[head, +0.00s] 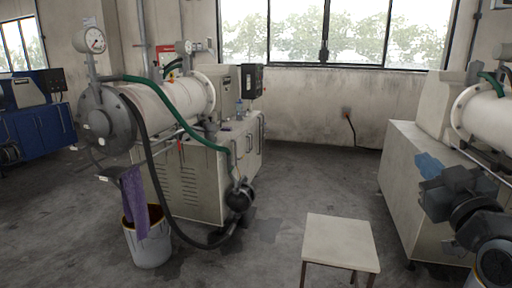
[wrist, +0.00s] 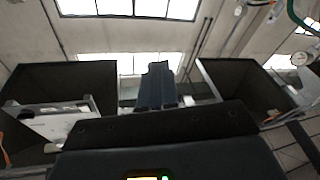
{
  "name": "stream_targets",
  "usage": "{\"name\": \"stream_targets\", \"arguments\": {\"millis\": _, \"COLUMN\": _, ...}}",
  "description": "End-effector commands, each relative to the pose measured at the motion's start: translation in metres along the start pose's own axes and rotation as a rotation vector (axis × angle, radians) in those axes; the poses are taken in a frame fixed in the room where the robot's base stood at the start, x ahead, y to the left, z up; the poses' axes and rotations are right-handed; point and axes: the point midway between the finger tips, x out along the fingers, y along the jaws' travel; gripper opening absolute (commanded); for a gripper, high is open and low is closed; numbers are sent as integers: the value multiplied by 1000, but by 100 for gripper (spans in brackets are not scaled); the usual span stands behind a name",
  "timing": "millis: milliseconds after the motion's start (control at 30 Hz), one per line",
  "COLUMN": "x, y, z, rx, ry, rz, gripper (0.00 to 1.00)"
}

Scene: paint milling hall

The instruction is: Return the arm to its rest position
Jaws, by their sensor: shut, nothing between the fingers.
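My arm (head: 462,205) shows at the lower right edge of the head view, dark and bent, in front of the right-hand machine. It is partly cut off by the frame. In the wrist view my gripper (wrist: 157,86) is a dark shape in the middle, its fingers together with nothing seen between them. The wrist view looks past it toward the wall, windows and ceiling. I cannot make out the fingertips clearly in the head view.
A pale stool (head: 340,243) stands front centre. A cream mill (head: 190,165) with hoses stands left, beside a white bucket (head: 149,245) and purple cloth (head: 134,203). Another cream machine (head: 408,170) is close to my arm. Open floor (head: 310,180) lies between the machines.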

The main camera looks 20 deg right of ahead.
Motion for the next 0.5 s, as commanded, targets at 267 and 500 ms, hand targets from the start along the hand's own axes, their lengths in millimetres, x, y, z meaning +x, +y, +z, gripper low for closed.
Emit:
{"name": "stream_targets", "arguments": {"millis": 267, "x": -81, "y": -81, "z": 57, "rx": 181, "ry": -87, "rz": -39, "gripper": 0}}
{"name": "stream_targets", "arguments": {"millis": 500, "x": -166, "y": -129, "z": 89, "rx": 278, "ry": -171, "rz": -78, "gripper": 0}}
